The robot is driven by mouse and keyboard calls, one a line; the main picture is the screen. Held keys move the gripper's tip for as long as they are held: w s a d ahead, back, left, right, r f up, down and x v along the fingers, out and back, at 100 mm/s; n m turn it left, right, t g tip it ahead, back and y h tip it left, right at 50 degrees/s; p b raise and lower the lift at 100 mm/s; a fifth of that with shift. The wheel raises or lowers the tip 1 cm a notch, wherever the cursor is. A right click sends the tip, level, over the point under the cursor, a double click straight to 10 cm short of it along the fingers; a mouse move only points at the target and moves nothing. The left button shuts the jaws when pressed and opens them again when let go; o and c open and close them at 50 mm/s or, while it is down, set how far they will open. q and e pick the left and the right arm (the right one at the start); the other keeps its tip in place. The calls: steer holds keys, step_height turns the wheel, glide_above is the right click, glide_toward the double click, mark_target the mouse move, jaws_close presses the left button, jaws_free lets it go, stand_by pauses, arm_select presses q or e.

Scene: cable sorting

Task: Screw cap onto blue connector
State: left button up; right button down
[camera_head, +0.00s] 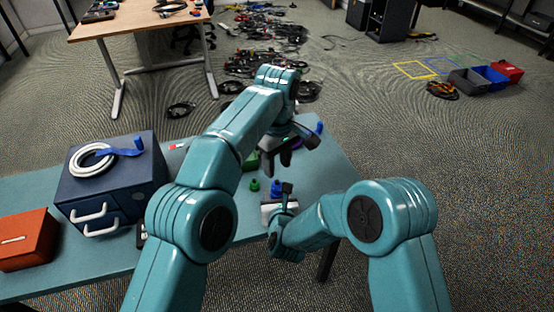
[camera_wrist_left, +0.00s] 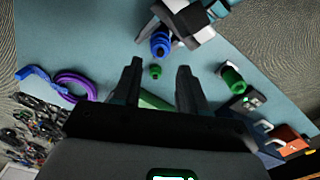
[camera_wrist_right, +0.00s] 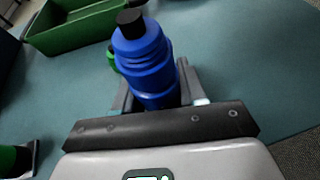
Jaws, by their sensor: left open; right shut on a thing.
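The blue connector (camera_wrist_right: 148,70) is ribbed, with a dark cylindrical end on top. My right gripper (camera_wrist_right: 152,85) is shut around its lower part. The connector shows small in the head view (camera_head: 276,188) and in the left wrist view (camera_wrist_left: 160,43). My left gripper (camera_wrist_left: 159,68) is open and empty above the table. A small green round piece (camera_wrist_left: 156,72) shows between its fingertips in the left wrist view, apart from both fingers; it stands beside the blue connector in the head view (camera_head: 254,185). I cannot tell whether it is a cap.
A green tray (camera_wrist_right: 85,30) lies on the table behind the connector. A larger green piece (camera_wrist_left: 232,76) stands right in the left wrist view. A blue drawer box (camera_head: 110,190) with a white coil and an orange box (camera_head: 27,240) occupy the table's left. Cables cover the floor behind.

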mark_target(277, 181)
arm_select(q)
step_height(277, 181, down, 8)
steer(key=shift+r, duration=0.25)
jaws_close()
steer(key=m, duration=1)
steer(key=shift+m, duration=0.3)
steer(key=m, duration=0.3)
steer(key=shift+o, duration=1.5)
jaws_free()
